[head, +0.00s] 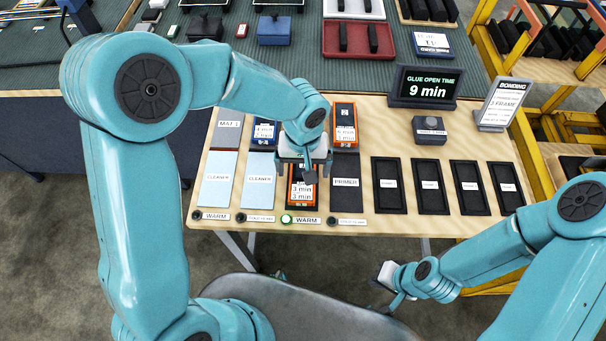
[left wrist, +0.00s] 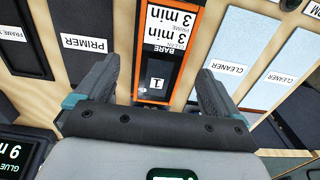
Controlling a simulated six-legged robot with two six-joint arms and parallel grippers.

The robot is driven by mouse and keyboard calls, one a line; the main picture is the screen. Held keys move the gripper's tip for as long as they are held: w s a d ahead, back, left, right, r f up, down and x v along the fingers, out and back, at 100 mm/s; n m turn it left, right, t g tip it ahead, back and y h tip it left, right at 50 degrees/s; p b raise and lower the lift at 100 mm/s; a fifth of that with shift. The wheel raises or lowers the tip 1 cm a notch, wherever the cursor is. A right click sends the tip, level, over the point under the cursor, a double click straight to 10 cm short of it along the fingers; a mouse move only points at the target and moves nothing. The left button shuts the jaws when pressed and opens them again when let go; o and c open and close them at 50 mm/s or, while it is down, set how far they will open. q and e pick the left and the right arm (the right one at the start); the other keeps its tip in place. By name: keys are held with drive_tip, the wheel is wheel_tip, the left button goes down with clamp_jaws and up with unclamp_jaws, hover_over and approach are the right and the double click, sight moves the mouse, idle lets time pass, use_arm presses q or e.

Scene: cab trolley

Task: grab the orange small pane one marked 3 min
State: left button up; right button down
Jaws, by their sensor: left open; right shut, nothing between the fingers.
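An orange-edged pane with a white label reading 3 min (head: 302,192) lies on the wooden bench in the head view, partly hidden by my left gripper (head: 308,172). In the left wrist view the same orange pane (left wrist: 172,32) shows its 3 min label and a small tag marked 1. My left gripper (left wrist: 158,88) is open above it, with one finger on each side of the pane in that picture. The height gap cannot be judged. My right gripper (head: 388,283) is shut and empty, low in front of the bench.
A second orange item (head: 345,113) stands behind, marked 2, and a blue item (head: 263,132) stands left of it. Cleaner pads (head: 259,190), a primer pad (head: 346,182) and several black trays (head: 388,186) flank the pane. A timer display (head: 425,86) stands at the back.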

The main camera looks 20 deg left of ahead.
use_arm(q)
wheel_tip(320, 180, down, 3)
drive_tip(key=shift+a+r, duration=0.1)
drive_tip(key=shift+a, duration=0.05)
drive_tip(key=shift+w+r, duration=0.1)
drive_tip(key=c, duration=1.4)
